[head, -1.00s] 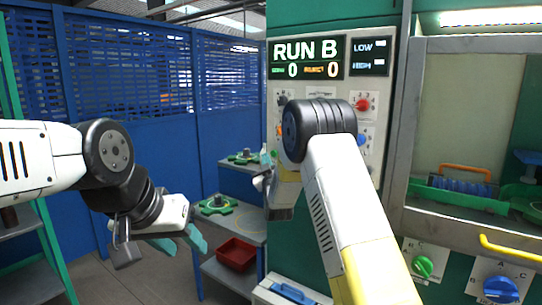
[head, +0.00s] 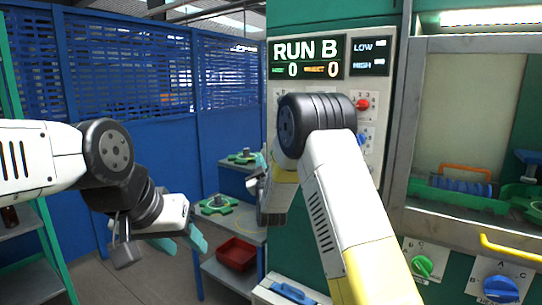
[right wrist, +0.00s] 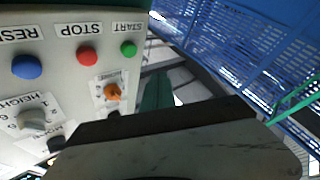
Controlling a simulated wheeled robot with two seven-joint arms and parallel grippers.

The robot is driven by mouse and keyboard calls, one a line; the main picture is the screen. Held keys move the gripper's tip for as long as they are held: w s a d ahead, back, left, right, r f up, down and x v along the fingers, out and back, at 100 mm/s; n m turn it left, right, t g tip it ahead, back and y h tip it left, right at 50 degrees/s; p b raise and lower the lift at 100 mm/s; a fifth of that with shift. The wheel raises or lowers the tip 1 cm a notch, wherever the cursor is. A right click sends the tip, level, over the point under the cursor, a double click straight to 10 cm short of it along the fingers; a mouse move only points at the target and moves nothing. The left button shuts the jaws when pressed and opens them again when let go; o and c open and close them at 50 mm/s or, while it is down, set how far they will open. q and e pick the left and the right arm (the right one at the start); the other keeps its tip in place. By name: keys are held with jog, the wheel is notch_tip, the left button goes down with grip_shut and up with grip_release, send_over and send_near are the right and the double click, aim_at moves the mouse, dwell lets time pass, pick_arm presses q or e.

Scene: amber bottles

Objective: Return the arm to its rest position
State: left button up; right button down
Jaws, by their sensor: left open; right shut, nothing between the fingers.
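My left gripper (head: 197,240) hangs at the left of the head view with its teal fingers apart and nothing between them. My right arm reaches up in front of the control panel, its elbow bent over the panel's lower part. My right gripper (head: 262,162) is mostly hidden behind its own wrist, at the panel's left edge; its teal fingers are shut and hold nothing. In the right wrist view the teal fingers (right wrist: 156,92) point away, beside the panel and clear of its buttons.
The control panel (head: 384,100) has a RUN B display (head: 306,57); its red button (right wrist: 87,56), blue button (right wrist: 27,67) and green button (right wrist: 128,49) show close by. A windowed machine (head: 400,190) stands right. A shelf with a red bin (head: 237,253) stands behind. Blue wall panels (head: 150,130) fill the left.

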jog(key=s+d+r+m+g, duration=0.4)
jog(key=s+d+r+g, duration=0.15)
jog(key=s+d, duration=0.45)
jog(key=s+d+f+g, duration=0.1)
jog(key=s+f+g, duration=0.1)
jog(key=s, duration=0.9)
jog(key=s+d+f+m+g, duration=0.1)
jog(key=s+g, duration=0.3)
jog(key=s, duration=0.8)
jog(key=s+d+f+m+g, duration=0.1)
jog(key=s+d+f+g, duration=0.1)
jog(key=s, duration=1)
jog(key=shift+d+f+g, duration=0.35)
jog(key=shift+f+g, duration=0.25)
jog(key=shift+g, duration=0.15)
